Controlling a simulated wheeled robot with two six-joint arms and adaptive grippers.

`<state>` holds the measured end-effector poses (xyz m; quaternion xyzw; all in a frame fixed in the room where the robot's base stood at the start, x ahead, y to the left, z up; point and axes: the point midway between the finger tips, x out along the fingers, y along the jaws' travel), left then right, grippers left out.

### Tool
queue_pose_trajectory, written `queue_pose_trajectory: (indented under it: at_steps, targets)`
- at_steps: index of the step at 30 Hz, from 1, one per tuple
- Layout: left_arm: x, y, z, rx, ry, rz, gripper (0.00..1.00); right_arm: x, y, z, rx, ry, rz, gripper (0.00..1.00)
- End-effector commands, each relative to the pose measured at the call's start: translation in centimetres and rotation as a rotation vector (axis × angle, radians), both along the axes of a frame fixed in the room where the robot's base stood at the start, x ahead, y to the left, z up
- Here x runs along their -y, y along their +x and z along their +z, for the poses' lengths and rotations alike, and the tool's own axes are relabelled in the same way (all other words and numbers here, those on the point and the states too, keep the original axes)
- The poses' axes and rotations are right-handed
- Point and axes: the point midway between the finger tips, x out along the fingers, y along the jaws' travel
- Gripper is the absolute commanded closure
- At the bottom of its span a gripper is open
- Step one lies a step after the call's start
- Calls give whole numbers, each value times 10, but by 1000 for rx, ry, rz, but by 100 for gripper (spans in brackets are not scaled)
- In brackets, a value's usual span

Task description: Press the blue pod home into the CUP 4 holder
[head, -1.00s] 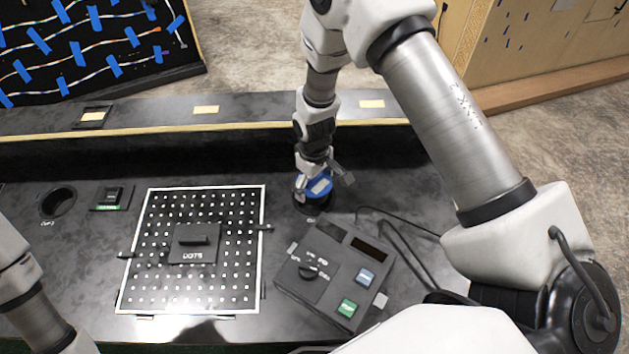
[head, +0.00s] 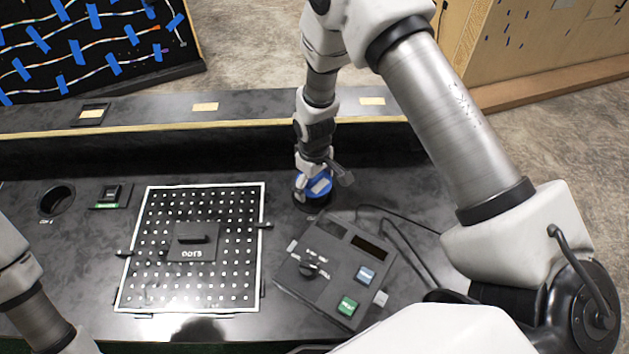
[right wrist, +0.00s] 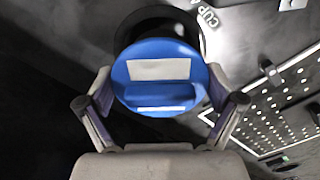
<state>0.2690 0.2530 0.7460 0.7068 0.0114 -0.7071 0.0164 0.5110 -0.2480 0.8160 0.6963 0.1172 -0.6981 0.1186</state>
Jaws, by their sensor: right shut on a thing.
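The blue pod (head: 319,187) has a pale label on top. My right gripper (right wrist: 160,100) is shut on it, one finger on each side in the right wrist view, where the pod (right wrist: 160,72) fills the middle. The pod is over the black round holder (right wrist: 160,20), whose far rim shows past it. In the head view the holder (head: 305,205) shows as a dark ring under the pod. Its printed label (right wrist: 208,18) reads CUP; the number is not clear. I cannot tell how deep the pod sits. My left gripper is out of view.
A control box (head: 335,275) with a knob, buttons and cables stands close in front of the holder. A white-framed dotted panel (head: 155,290) lies to its left. Another round holder (head: 57,200), empty, is at the far left. A raised ledge (head: 250,135) runs behind.

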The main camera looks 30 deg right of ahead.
Motion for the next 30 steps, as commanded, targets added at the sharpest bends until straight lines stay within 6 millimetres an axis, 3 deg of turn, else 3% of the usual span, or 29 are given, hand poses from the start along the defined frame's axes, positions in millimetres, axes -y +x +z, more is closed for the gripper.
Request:
queue_pose_trajectory:
  at_steps: [30]
  targets:
    - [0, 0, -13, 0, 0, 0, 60, 0, 0, -21, 0, 0, 0, 44]
